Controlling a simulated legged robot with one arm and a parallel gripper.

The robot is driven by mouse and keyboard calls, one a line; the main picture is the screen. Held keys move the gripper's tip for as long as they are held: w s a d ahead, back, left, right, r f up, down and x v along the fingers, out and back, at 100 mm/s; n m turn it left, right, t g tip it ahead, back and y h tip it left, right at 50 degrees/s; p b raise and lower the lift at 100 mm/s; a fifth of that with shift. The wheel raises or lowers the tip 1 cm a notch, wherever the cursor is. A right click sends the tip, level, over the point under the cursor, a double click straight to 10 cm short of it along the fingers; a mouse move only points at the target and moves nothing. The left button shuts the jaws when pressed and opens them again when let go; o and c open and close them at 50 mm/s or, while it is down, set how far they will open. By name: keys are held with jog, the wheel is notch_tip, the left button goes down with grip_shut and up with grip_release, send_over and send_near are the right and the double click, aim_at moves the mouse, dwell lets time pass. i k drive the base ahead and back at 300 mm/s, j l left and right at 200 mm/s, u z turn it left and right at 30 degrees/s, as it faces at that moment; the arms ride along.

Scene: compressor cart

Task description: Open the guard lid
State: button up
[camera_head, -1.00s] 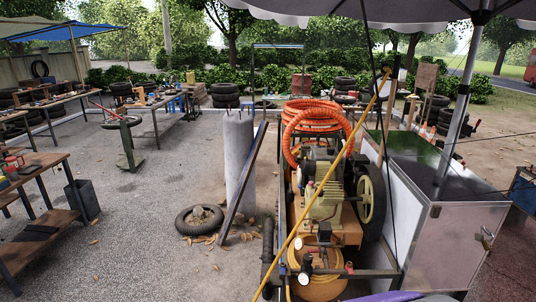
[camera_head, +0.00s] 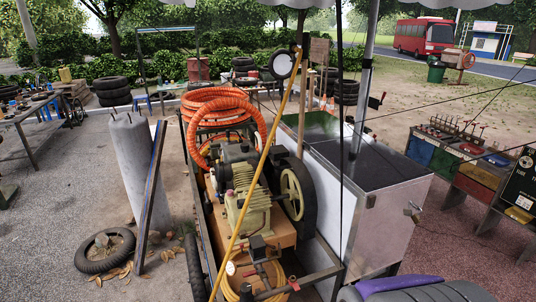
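The compressor cart (camera_head: 205,235) stands in the middle, with a compressor (camera_head: 248,200), a spoked flywheel (camera_head: 291,196) and a coiled orange hose (camera_head: 215,112) on it. Right beside it is a metal box (camera_head: 385,225) with a flat dark top (camera_head: 378,163) that lies closed. A padlock-like fitting (camera_head: 412,212) hangs on the box's right side. A green-tinted panel (camera_head: 315,125) lies at the box's far end. I cannot tell for certain which part is the guard lid. My gripper is not in view.
A yellow pole (camera_head: 262,165) slants across the cart, and an umbrella pole (camera_head: 361,110) rises by the box. Tool benches (camera_head: 475,165) stand right. A tyre with a purple cloth (camera_head: 400,284) is at the bottom.

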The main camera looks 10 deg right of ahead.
aim_at(276, 152)
jog(key=j, duration=0.65)
jog(key=i+j+z, duration=0.2)
jog(key=j+z, duration=0.2)
jog(key=j, duration=0.9)
jog(key=j+z, duration=0.4)
jog(key=j, duration=0.85)
jog(key=i+j+z, duration=0.3)
jog(key=i+j, duration=0.2)
jog(key=i, duration=0.2)
jog(key=i+j+z, duration=0.25)
jog(key=i+j, duration=0.4)
